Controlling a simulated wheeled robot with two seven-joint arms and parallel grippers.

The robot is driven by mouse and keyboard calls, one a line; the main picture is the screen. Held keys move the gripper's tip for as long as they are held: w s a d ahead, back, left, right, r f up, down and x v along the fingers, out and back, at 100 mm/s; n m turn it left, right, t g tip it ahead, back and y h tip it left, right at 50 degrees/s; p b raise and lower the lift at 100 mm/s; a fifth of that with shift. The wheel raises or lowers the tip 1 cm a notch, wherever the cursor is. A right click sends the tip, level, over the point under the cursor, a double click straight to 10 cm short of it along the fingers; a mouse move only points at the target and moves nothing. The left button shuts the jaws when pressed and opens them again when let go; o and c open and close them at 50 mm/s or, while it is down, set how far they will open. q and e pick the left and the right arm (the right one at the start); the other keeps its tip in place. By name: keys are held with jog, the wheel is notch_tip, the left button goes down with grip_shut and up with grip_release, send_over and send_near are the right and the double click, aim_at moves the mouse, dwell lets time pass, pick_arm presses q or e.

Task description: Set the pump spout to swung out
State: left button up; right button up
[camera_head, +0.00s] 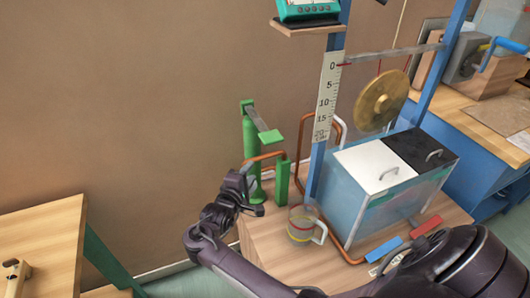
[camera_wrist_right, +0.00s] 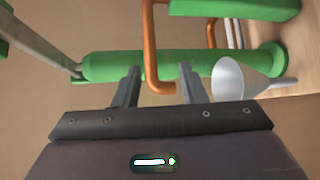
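The green hand pump (camera_head: 251,150) stands upright at the back left of the wooden bench. Its copper spout (camera_head: 265,156) runs from the pump body toward a shorter green post (camera_head: 283,181) at its right. My right gripper (camera_head: 254,193) is beside the lower pump body. In the right wrist view the green pump body (camera_wrist_right: 110,66) lies across the picture, and the copper spout (camera_wrist_right: 151,50) crosses it, with its bent end between my two open, parted fingers (camera_wrist_right: 160,88). Contact with the spout cannot be told. My left gripper is not in view.
A glass jug (camera_head: 301,226) stands on the bench (camera_head: 285,262) right of my gripper. A clear tank (camera_head: 352,195), a blue frame with a scale (camera_head: 326,98) and a brass disc (camera_head: 382,101) stand farther right. A grey funnel-shaped thing (camera_wrist_right: 229,79) is near the fingers.

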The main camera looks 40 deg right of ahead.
aim_at(260, 157)
jog(key=shift+w+d+r, duration=0.2)
jog(key=shift+d+r, duration=0.45)
jog(key=shift+d, duration=0.05)
jog(key=x, duration=0.6)
jog(key=shift+w+d, duration=0.1)
jog(key=shift+f, duration=0.1)
grip_shut()
